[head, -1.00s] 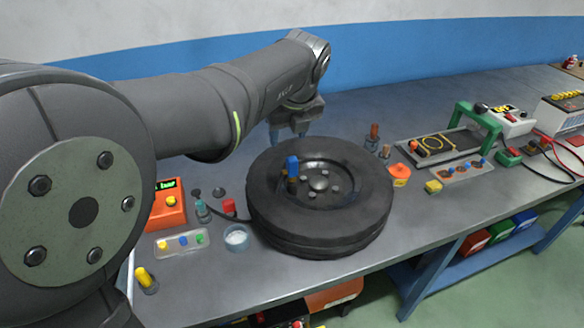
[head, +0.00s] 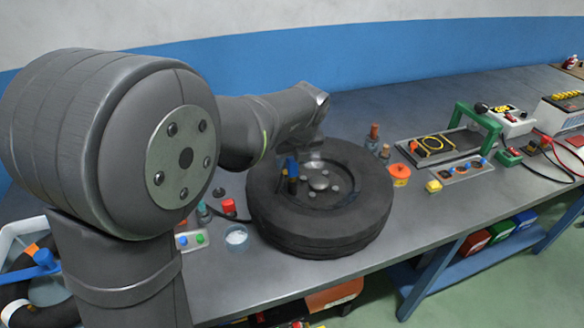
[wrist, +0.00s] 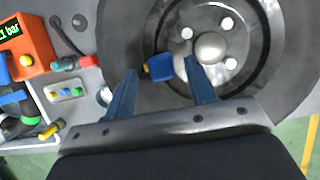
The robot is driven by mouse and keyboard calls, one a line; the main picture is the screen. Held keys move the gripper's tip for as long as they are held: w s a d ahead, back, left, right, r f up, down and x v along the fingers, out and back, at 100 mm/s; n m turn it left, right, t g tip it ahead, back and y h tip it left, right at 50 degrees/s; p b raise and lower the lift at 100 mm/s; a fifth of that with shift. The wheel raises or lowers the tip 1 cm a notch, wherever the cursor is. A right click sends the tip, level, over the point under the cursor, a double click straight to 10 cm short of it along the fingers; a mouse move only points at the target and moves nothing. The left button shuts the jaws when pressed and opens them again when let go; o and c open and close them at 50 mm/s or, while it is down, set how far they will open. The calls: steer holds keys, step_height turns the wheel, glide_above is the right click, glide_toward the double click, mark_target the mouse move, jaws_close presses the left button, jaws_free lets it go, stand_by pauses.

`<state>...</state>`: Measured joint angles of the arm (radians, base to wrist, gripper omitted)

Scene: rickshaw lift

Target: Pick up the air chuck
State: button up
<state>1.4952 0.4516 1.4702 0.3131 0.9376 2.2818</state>
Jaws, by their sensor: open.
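A small blue piece with a yellow end, which looks like the air chuck (head: 292,167), stands on the inner face of a black wheel (head: 345,228). My gripper (head: 288,180) is low over the wheel, right at this piece. In the wrist view my open gripper (wrist: 160,69) has its two blue fingers on either side of the blue piece (wrist: 164,66), which shows between the fingertips. I cannot tell whether either finger touches it. The wheel's hub (wrist: 210,48) lies just right of the fingers.
An orange gauge box (wrist: 27,48), a red fitting (head: 229,205) with a dark hose and a glass dish (head: 237,238) stand left of the wheel. Two bottles (head: 373,138) and an orange pot (head: 400,174) stand to its right.

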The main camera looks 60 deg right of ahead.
mark_target(293, 159)
steer(key=x, duration=0.5)
steer(key=shift+s+f, duration=0.1)
jaws_close()
steer(key=shift+r, duration=0.75)
step_height(293, 159, up, 3)
steer(key=shift+f, duration=0.1)
steer(key=s+a+r, duration=0.3)
steer(key=s+r, duration=0.3)
steer(key=s, duration=0.5)
steer(key=shift+a+r, duration=0.35)
steer(key=shift+r, duration=0.05)
